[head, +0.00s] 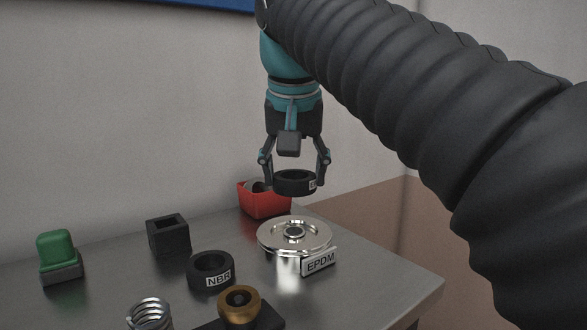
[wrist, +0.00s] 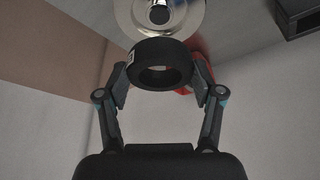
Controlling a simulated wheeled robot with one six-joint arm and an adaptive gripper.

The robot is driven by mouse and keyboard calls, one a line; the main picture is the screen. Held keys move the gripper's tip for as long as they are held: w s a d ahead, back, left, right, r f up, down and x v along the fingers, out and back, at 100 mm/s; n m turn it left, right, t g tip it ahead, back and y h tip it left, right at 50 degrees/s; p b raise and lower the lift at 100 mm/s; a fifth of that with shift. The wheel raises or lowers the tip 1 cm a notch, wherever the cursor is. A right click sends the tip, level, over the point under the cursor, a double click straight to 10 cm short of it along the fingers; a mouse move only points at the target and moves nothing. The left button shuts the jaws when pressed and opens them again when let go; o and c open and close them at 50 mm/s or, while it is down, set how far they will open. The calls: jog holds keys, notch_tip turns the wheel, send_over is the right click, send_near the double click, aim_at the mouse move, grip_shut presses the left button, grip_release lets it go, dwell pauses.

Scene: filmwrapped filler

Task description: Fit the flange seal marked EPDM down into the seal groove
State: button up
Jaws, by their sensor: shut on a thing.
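My gripper (head: 296,180) is shut on a black ring seal (head: 293,183), held level in the air. A white label shows at the ring's right side, but only its edge is readable. In the wrist view the same ring (wrist: 144,51) sits between the fingertips, with its label turned to the left. The shiny metal flange (head: 266,233) with round grooves lies on the table below the ring, a little nearer the camera. It also shows beyond the ring in the wrist view (wrist: 192,14). A tag marked EPDM (head: 319,262) stands at the flange's front right.
A black ring marked NBR (head: 211,285) lies on the metal table (head: 365,285). A red bin (head: 262,204) stands behind the flange. A black square block (head: 168,238), a green-topped item (head: 57,254), a spring (head: 150,313) and a brass-coloured ring (head: 239,294) are on the left and front.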

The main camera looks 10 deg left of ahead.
jog(key=b, duration=0.4)
send_over(294, 230)
jog(key=s, duration=0.1)
jog(key=shift+s+d+f, duration=0.1)
jog(key=shift+d+f, duration=0.05)
jog(key=shift+f, duration=2.4)
jog(key=shift+p, duration=0.9)
jog(key=shift+f+b, duration=1.1)
jog(key=shift+f, duration=0.3)
jog(key=o, duration=1.2)
jog(key=shift+r, duration=0.1)
jog(key=v, duration=1.2)
